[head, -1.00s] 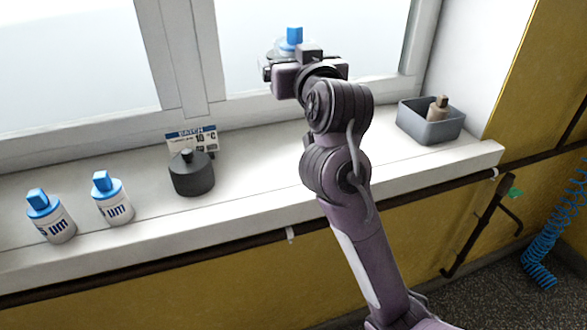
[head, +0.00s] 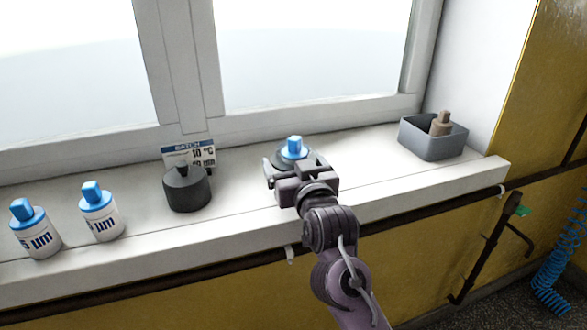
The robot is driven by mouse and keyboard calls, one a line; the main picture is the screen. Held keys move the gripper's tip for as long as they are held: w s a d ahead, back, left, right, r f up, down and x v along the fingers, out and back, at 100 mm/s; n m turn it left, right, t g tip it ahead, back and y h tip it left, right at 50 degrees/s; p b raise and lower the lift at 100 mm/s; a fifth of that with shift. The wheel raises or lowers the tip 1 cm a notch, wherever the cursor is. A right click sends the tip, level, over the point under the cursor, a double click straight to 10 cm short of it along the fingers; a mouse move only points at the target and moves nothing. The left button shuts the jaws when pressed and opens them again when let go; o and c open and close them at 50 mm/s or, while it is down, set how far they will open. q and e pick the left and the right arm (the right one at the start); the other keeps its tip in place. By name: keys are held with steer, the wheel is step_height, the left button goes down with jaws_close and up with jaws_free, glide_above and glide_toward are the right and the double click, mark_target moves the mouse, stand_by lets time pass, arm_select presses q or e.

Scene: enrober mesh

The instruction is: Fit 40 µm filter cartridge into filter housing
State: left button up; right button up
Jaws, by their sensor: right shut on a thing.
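A filter cartridge with a blue top (head: 294,147) is held in my right gripper (head: 290,164), which is shut on it at the sill. A dark lid-like cylinder with a knob (head: 187,190) stands on the sill to the left. My left gripper is not in view.
Two white cartridges with blue tops, one at far left (head: 36,236) and one beside it (head: 101,219), stand on the sill (head: 240,215). A batch card (head: 202,152) stands behind the dark cylinder. A grey bin (head: 432,147) holds a brown cartridge (head: 441,123) at right. The window is behind.

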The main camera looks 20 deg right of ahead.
steer(key=shift+f, duration=0.15)
steer(key=o, duration=0.6)
steer(key=shift+f, duration=0.15)
steer(key=o, duration=0.3)
